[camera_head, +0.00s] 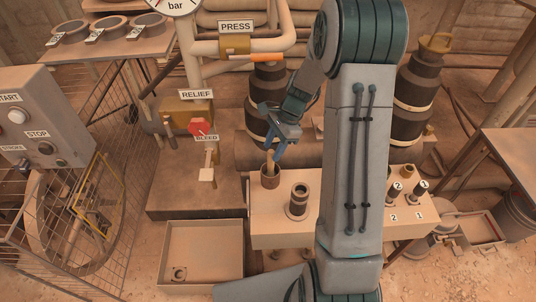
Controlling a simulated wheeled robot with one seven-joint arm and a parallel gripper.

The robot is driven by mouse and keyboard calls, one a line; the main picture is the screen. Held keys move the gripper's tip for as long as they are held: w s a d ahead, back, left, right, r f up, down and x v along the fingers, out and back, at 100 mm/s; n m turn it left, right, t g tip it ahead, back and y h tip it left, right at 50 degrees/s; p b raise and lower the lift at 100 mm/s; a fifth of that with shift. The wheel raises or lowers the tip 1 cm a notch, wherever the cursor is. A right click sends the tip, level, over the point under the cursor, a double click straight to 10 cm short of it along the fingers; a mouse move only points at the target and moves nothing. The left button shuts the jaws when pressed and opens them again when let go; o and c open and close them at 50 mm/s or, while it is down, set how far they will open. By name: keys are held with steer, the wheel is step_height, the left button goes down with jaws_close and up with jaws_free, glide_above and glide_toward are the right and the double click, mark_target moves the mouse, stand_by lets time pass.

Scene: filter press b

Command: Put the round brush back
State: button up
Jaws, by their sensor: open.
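A light wooden handle (270,160), which looks like the round brush, stands upright in a brown cup (270,181) at the left end of a pale bench. Its lower end is hidden inside the cup. My gripper (275,148) is just above the cup, pointing down, with its blue fingers open at the top of the handle. I cannot tell whether the fingers touch the handle.
An open tray (203,228) with a nut-like part (178,273) lies front left. A red knob (198,127) is behind.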

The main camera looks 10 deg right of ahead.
steer(key=p+v, duration=0.1)
steer(key=v, duration=0.5)
steer(key=s+a+r+n+t+h, duration=0.1)
steer(key=s+r+n+h, duration=0.1)
steer(key=s+r+n, duration=0.3)
steer(key=s+a+r+n+t+h, duration=0.1)
steer(key=s+r+n, duration=0.4)
steer(key=s+n, duration=0.5)
steer(key=s+a+h, duration=0.1)
steer(key=s, duration=0.5)
steer(key=shift+r+n+t+h, duration=0.3)
steer(key=shift+n, duration=0.1)
steer(key=shift+c, duration=0.8)
steer(key=shift+s, duration=0.15)
